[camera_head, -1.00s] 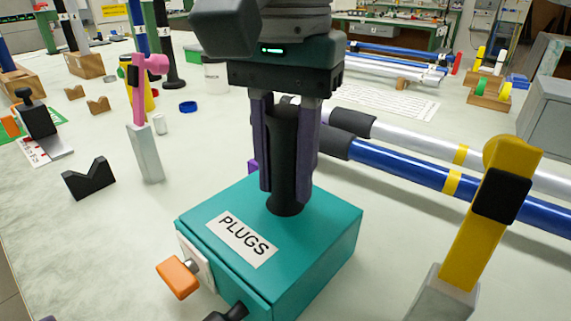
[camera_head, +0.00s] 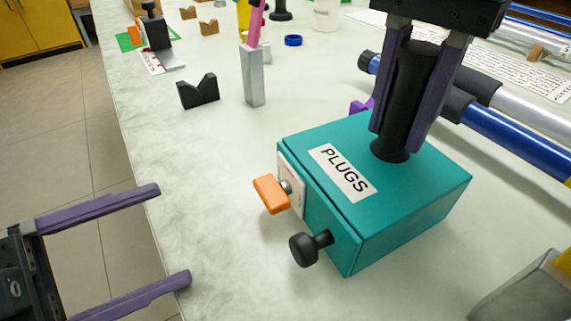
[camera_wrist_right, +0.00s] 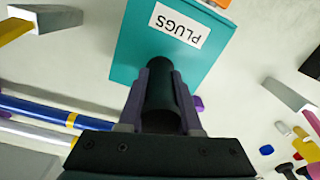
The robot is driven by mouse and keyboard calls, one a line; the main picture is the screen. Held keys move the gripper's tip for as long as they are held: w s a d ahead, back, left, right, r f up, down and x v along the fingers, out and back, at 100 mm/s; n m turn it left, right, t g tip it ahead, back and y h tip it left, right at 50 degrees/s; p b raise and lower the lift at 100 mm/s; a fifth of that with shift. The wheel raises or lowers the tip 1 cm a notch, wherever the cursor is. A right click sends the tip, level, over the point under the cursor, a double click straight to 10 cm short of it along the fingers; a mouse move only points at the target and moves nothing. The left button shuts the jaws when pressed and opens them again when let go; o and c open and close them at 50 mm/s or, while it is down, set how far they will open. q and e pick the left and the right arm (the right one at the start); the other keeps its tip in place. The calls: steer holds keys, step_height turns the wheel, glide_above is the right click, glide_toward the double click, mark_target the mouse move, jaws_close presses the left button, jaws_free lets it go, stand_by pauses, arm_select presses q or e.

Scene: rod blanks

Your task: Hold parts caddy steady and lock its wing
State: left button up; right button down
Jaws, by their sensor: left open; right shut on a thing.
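The parts caddy (camera_head: 420,205) is a teal box labelled PLUGS, standing on the pale bench. An orange wing (camera_head: 270,194) sits on a light plate on its front face, beside a black knob (camera_head: 308,246). My right gripper (camera_head: 394,140) comes from above and is shut on the upright black handle (camera_head: 410,105) on the caddy's top. The right wrist view shows its purple fingers on both sides of the handle (camera_wrist_right: 160,98). My left gripper (camera_head: 174,234) is open and empty at the bench's left edge, apart from the caddy and left of the wing.
A black V-block (camera_head: 198,92) and a grey post (camera_head: 252,76) stand behind the caddy to the left. Blue and silver rods (camera_head: 515,140) lie to the right. A grey block (camera_head: 525,295) is at the lower right. The bench left of the caddy is clear.

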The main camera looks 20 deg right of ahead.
mark_target(261, 195)
arm_select(q)
steer(key=d+n, duration=0.2)
steer(key=d, duration=0.1)
steer(key=w+d+n, duration=0.1)
steer(key=d+n, duration=0.1)
steer(key=d, duration=0.2)
steer(key=d+n, duration=0.3)
steer(key=shift+w+d+r, duration=0.2)
steer(key=shift+w, duration=0.15)
steer(key=shift+c, duration=0.2)
